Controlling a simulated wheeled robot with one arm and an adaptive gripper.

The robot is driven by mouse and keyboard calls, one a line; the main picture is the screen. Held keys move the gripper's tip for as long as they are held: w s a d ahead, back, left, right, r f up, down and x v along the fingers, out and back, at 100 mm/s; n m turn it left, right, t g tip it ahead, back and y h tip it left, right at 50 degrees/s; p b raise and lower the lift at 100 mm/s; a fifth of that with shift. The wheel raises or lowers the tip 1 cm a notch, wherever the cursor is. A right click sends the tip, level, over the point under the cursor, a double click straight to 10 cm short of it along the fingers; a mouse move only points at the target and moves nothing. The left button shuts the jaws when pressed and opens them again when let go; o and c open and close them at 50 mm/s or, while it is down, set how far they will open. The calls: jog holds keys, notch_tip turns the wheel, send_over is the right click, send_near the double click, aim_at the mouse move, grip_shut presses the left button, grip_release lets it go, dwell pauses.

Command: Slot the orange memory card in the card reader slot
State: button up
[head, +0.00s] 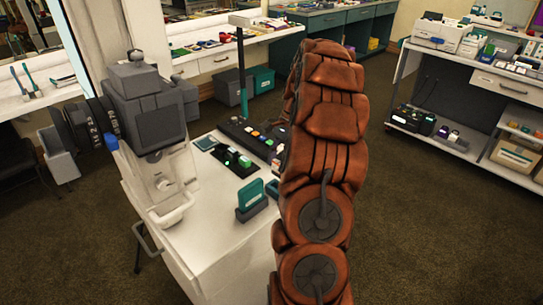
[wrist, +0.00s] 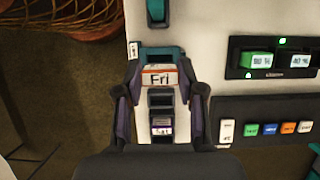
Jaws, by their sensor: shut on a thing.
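My gripper (wrist: 160,74) is shut on a white card (wrist: 159,80) with an orange-red band and the label "Fri", seen in the wrist view. Below it in that view is a dark slotted holder (wrist: 161,103) with a purple-marked card (wrist: 161,127) in it. Whether the held card touches the holder, I cannot tell. A black unit (wrist: 237,73) with a green and a white piece and green lights lies to the right; it also shows in the head view (head: 226,153). My brown arm hides my gripper in the head view.
A dark strip (wrist: 226,107) holds several coloured pieces, one orange (wrist: 288,128). In the head view, a teal block in a grey base (head: 250,211) stands near the white table's (head: 212,243) front edge. A grey machine (head: 152,130) stands at the table's left.

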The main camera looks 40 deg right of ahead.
aim_at(278, 176)
jog(key=shift+s+f+b, duration=0.1)
jog(key=shift+f+b, duration=0.5)
jog(key=shift+f, duration=1.2)
jog(key=shift+a+f, duration=0.1)
jog(key=shift+f, duration=0.05)
jog(key=shift+f, duration=0.65)
dwell(0.3)
jog(key=shift+f, duration=0.3)
jog(key=shift+f, duration=0.6)
dwell(0.5)
jog(key=o, duration=1.1)
jog(key=shift+o, duration=0.2)
